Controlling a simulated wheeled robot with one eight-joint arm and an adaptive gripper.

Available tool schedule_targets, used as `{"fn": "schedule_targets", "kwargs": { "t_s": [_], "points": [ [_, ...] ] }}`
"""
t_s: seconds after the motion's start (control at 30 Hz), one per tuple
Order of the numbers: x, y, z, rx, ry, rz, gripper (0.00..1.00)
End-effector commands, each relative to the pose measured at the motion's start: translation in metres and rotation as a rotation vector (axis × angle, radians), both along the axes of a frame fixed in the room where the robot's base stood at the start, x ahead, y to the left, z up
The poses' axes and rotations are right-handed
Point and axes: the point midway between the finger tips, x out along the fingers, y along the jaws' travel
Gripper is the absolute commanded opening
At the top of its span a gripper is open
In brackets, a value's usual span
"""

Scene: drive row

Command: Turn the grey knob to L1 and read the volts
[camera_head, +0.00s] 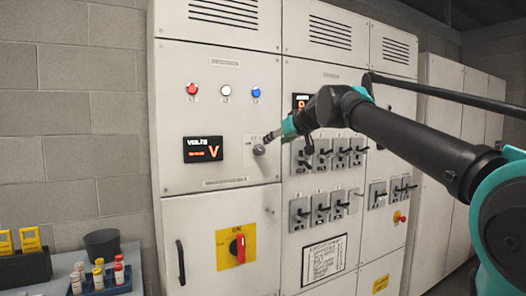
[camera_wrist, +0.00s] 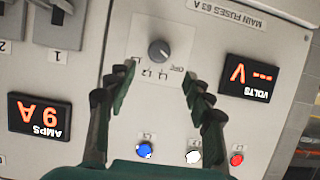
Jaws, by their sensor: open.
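The grey knob (camera_head: 259,149) is on the upper cabinet door, right of the volts display (camera_head: 203,149). In the wrist view the knob (camera_wrist: 159,50) sits on a pale plate (camera_wrist: 150,75) marked L1, L2 and OFF. The knob's pointer is too small to read surely. The volts display (camera_wrist: 249,77) shows dashes and a V, no number. My gripper (camera_wrist: 158,82) is open, its two fingers apart on either side of the plate's lower part in the picture. In the head view my gripper (camera_head: 271,136) is close to the knob; contact cannot be told.
Red (camera_head: 192,88), white (camera_head: 225,90) and blue (camera_head: 256,92) lamps are above. An amps display (camera_wrist: 39,117) and several grey switches (camera_head: 320,155) are beside the knob's door. A red rotary handle (camera_head: 238,249) is below. A bench with a tube rack (camera_head: 100,280) stands at left.

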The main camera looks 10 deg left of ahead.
Motion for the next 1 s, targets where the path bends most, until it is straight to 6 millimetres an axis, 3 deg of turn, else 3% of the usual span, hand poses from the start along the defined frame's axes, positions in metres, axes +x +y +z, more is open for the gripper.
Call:
{"fn": "schedule_targets", "kwargs": {
  "t_s": [0.5, 1.0],
  "points": [
    [0.072, 0.049, -0.036, 0.0, 0.0, 0.0, 0.52],
    [0.085, 0.057, -0.043, 0.0, 0.0, -0.001, 0.52]
  ]
}}
